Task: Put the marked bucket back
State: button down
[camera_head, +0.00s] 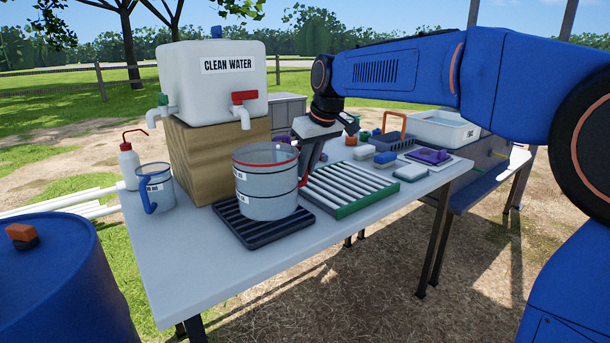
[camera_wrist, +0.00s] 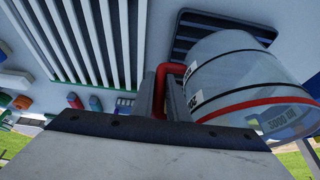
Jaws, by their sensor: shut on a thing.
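The marked bucket (camera_head: 266,190) is clear and grey, with a red rim, dark level lines and white labels. It is upright over the black slatted tray (camera_head: 240,232), at the front left of the table. I cannot tell whether its base touches the tray. My gripper (camera_head: 310,162) is to its right, shut on its red handle. In the wrist view, the fingers (camera_wrist: 160,92) close around the red handle (camera_wrist: 168,70), with the bucket (camera_wrist: 235,75) to the right and part of the black tray (camera_wrist: 190,25) beyond it.
A white clean-water tank (camera_head: 212,90) stands on a wooden block (camera_head: 210,160) behind the bucket. A blue-handled jug (camera_head: 155,188) and a wash bottle (camera_head: 128,165) are to its left. A green-edged white slatted rack (camera_head: 355,190) is right of the tray. Small items and a white basin (camera_head: 440,130) lie farther right.

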aim_at(305, 180)
jog(key=shift+x, duration=1.45)
jog(key=shift+s+d+f, duration=0.1)
jog(key=shift+f, duration=0.05)
jog(key=c, duration=1.7)
grip_release()
jog(key=shift+v, duration=6.1)
